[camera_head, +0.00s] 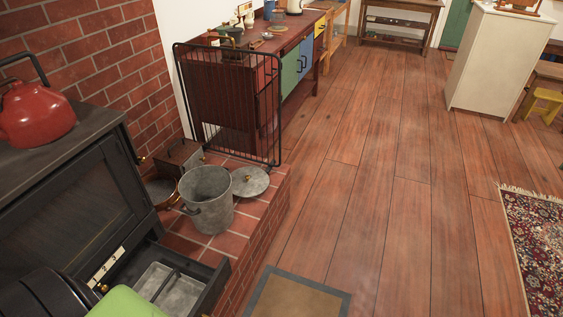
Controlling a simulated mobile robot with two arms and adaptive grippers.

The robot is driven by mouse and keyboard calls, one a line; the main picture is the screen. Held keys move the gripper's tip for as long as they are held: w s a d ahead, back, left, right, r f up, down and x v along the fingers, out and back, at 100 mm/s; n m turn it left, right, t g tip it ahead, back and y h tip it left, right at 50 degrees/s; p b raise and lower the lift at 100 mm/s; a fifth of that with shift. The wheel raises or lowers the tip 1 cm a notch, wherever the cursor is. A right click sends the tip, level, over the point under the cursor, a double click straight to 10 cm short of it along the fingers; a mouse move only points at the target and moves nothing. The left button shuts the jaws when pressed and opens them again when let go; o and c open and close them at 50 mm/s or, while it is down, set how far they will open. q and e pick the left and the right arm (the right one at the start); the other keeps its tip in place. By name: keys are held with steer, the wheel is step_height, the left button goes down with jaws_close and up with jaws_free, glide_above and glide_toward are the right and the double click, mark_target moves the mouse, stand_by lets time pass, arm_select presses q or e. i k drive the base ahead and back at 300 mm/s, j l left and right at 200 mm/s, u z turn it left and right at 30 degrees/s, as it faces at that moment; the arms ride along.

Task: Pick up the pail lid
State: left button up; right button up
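The pail lid (252,184) is a round grey metal disc with a small knob. It lies on the red brick hearth, just behind and to the right of the pail. The pail (212,218) is a grey galvanised bucket that stands upright and open on the hearth. It appears close to the lid; I cannot tell whether they touch. Neither gripper can be made out in the head view.
A black stove (80,200) with an open lower drawer (218,290) stands at the left, a red kettle (36,112) on top. A black metal guard (268,110) rises behind the hearth. A small mat (300,300) lies in front.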

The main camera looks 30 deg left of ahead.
mark_target(248, 181)
steer(key=i+u, duration=0.15)
steer(key=i, duration=0.25)
steer(key=i+l+u, duration=0.15)
steer(key=i, duration=0.3)
steer(key=i+l+u, duration=0.2)
steer(key=i, duration=0.2)
steer(key=i+l+u, duration=0.15)
steer(key=i, duration=0.25)
